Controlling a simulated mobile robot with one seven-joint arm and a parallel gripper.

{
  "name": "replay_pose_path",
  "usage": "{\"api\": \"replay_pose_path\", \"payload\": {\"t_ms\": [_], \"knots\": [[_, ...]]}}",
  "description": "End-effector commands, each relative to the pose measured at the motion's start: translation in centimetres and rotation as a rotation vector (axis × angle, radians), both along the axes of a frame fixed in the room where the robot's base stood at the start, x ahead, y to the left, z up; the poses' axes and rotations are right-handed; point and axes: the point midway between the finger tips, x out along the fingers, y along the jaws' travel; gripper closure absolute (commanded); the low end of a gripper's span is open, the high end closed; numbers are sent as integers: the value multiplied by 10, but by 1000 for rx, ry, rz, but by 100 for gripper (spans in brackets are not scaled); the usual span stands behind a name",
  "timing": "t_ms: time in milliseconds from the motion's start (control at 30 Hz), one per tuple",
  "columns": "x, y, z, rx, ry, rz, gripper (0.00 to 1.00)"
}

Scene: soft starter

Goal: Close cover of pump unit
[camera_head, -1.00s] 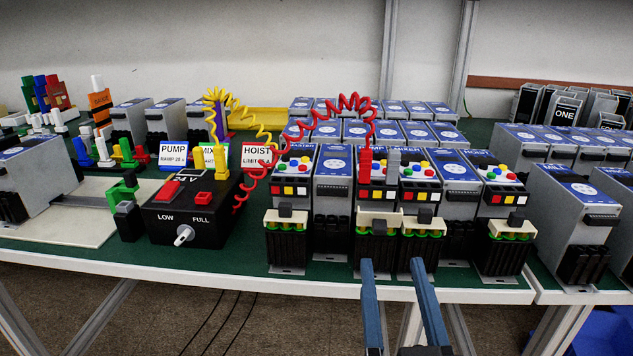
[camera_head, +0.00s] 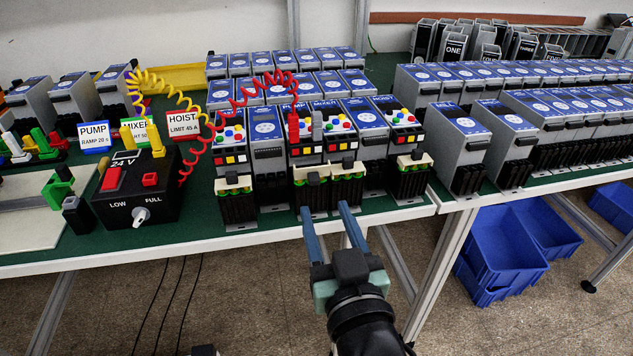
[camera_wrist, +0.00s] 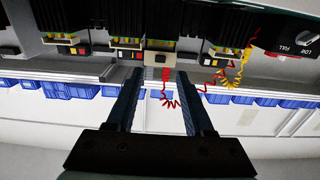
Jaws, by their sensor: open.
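My gripper (camera_head: 325,207) is open and empty, its two blue fingers pointing at the table's front edge. Ahead of them stand two neighbouring units with coloured buttons. In the wrist view, which is upside down, the fingers (camera_wrist: 158,75) flank a unit whose cream cover (camera_wrist: 158,58) stands out in front. Green-yellow terminals show at the neighbouring units.
A black control box (camera_head: 138,195) with a "PUMP" card (camera_head: 95,136) behind it stands to the left. More units (camera_head: 462,140) stand close on the right. Blue bins (camera_head: 500,255) lie below the table.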

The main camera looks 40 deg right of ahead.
Motion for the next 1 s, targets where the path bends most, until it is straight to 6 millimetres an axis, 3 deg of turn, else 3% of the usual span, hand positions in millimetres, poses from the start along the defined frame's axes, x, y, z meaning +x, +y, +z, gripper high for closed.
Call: {"api": "replay_pose_path", "payload": {"t_ms": [200,400,800,867,1000], "knots": [[31,-20,1,-2,0,-1,48],[50,-31,1,-2,-1,0,48],[56,-34,0,-1,1,0,48],[56,-34,0,-1,1,0,55],[56,-34,0,-1,1,0,80]]}}
